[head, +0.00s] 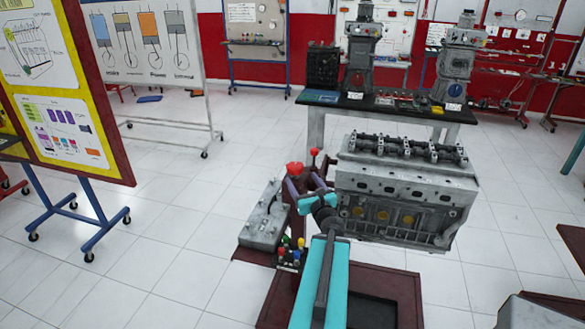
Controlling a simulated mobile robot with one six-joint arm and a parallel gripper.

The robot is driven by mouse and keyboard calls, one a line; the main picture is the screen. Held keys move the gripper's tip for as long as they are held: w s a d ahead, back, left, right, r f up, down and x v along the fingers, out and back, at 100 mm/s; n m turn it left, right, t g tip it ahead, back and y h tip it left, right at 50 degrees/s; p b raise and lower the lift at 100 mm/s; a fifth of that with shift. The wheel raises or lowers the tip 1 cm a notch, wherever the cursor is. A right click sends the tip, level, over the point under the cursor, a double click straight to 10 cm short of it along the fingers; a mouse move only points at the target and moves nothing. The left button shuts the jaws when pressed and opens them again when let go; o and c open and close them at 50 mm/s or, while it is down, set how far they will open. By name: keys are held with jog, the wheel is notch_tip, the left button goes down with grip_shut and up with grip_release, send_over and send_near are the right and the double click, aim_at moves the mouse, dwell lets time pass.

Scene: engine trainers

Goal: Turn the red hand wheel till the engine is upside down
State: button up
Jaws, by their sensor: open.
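The grey engine (405,190) hangs on a dark red stand (400,285), its valve gear (405,148) on top. Red parts, which seem to belong to the hand wheel (295,168), show at the engine's left end; a smaller red knob (314,153) stands just behind. The wheel's rim is largely hidden by my arm. My gripper (300,177) is at the end of my teal arm, small and partly hidden by the wrist. Its two purplish fingers look spread apart close to the red parts. I cannot tell whether they touch the wheel.
A grey metal box (265,214) and several coloured knobs (290,250) sit left of the stand. Behind the engine, a table (392,106) carries two engine models. A yellow-and-red display board (60,90) stands at left. The tiled floor (170,240) between is clear.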

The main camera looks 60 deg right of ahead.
aim_at(298, 172)
jog(key=shift+w+d+f+b, duration=0.15)
jog(key=shift+w+d+b, duration=0.25)
jog(key=shift+b, duration=2.1)
jog(key=b, duration=0.5)
jog(key=shift+w+d, duration=0.2)
jog(key=shift+w, duration=0.05)
jog(key=b+x, duration=0.2)
jog(key=x, duration=0.1)
jog(key=shift+d, duration=0.1)
jog(key=shift+w+d+r+p, duration=0.3)
jog(key=shift+w+d, duration=0.2)
jog(key=shift+w, duration=0.1)
jog(key=shift+x, duration=3.15)
jog(key=c, duration=1)
